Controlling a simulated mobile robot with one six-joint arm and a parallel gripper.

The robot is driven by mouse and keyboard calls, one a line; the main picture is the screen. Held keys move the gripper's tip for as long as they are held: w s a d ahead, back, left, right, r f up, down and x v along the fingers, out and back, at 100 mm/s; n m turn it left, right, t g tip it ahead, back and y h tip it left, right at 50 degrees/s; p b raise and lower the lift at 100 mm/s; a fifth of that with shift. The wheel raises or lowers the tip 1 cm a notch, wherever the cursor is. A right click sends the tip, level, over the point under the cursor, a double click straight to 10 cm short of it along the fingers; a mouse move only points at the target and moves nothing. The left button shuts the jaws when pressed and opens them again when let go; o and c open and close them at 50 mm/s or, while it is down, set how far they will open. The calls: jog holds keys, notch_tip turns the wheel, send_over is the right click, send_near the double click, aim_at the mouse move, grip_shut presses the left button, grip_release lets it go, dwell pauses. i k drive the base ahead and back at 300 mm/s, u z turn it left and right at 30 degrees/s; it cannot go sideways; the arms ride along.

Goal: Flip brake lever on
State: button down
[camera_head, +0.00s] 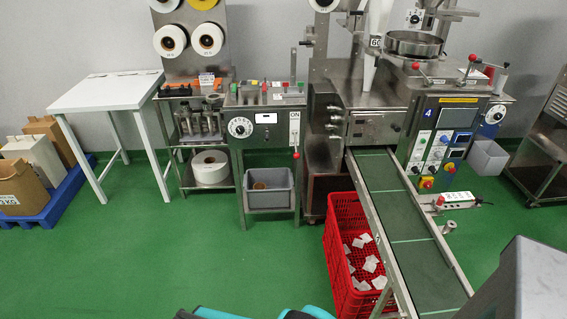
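What looks like the brake lever (296,154) has a red knob and sits on the right side of the front of a steel control cabinet (267,151). A white plate (295,126) marked ON at its top is mounted there. The red knob is at the lower end of this plate, away from the ON mark. Any lettering at the lower end is too small to read. My gripper is not in view.
A conveyor (415,235) slopes toward me right of the cabinet, beside a red crate (340,240) of teabags. A grey bin (270,190) sits under the cabinet. Green floor in front of the cabinet is clear. A white table (105,92) stands left.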

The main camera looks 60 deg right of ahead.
aim_at(296, 155)
jog(key=z, duration=0.15)
jog(key=i, duration=0.95)
jog(key=u, duration=0.05)
